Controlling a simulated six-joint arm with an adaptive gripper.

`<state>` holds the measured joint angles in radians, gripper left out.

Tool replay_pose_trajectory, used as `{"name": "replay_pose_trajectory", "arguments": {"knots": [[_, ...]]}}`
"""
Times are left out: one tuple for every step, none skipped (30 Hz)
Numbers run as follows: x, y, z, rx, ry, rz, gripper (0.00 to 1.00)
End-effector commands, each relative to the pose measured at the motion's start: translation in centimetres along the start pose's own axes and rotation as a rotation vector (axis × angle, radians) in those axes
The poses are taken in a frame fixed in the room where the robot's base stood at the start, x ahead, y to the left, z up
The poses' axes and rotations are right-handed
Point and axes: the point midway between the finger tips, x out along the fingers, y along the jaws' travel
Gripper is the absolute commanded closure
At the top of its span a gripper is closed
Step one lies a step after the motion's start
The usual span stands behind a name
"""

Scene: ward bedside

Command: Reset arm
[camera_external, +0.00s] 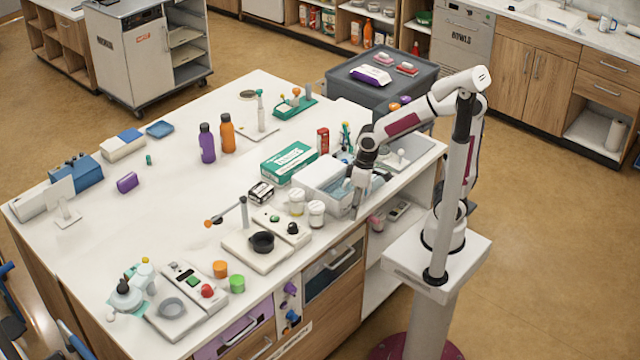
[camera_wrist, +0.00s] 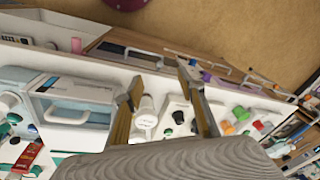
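My gripper (camera_external: 356,212) points down at the front edge of the white table (camera_external: 190,255), just right of two white jars (camera_external: 316,212) and in front of a clear-and-white bin (camera_external: 325,180). In the wrist view, the two fingers of my gripper (camera_wrist: 160,84) stand apart with nothing held between them. A white jar (camera_wrist: 146,116) shows in the gap, but it appears to stand beyond the fingers on the table. The exact height of the fingertips above the table is hard to tell.
A green-and-white box (camera_external: 289,162) lies behind the bin. A device with a black bowl (camera_external: 262,242) stands left of the jars. Orange and purple bottles (camera_external: 207,143) stand farther back. A grey cart (camera_external: 345,95) is behind the table. The table's left-centre is mostly clear.

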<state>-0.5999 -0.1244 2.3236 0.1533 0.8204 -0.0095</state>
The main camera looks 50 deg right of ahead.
Motion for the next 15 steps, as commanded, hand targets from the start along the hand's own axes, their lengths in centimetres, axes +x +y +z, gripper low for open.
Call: {"name": "replay_pose_trajectory", "arguments": {"knots": [[-0.7, 1.0, 0.6, 0.017, 0.01, 0.012, 0.61], [-1.0, 1.6, 1.0, 0.025, 0.013, 0.019, 0.61], [-1.5, 2.3, 1.5, 0.035, 0.019, 0.03, 0.61], [-1.8, 2.8, 1.8, 0.043, 0.023, 0.036, 0.61], [-2.1, 3.4, 2.2, 0.052, 0.027, 0.044, 0.61], [-2.5, 4.0, 2.7, 0.061, 0.034, 0.054, 0.61], [-2.8, 4.5, 3.0, 0.07, 0.039, 0.061, 0.61], [-3.1, 5.0, 3.3, 0.078, 0.047, 0.068, 0.61], [-3.5, 5.6, 3.8, 0.089, 0.054, 0.078, 0.61], [-3.8, 6.1, 4.2, 0.097, 0.061, 0.086, 0.61], [-4.1, 6.5, 4.5, 0.106, 0.067, 0.093, 0.61], [-4.5, 7.1, 4.9, 0.118, 0.078, 0.102, 0.61], [-4.8, 7.5, 5.2, 0.127, 0.088, 0.109, 0.61], [-5.0, 7.9, 5.5, 0.136, 0.097, 0.117, 0.61], [-5.4, 8.4, 5.9, 0.15, 0.109, 0.126, 0.61]]}}
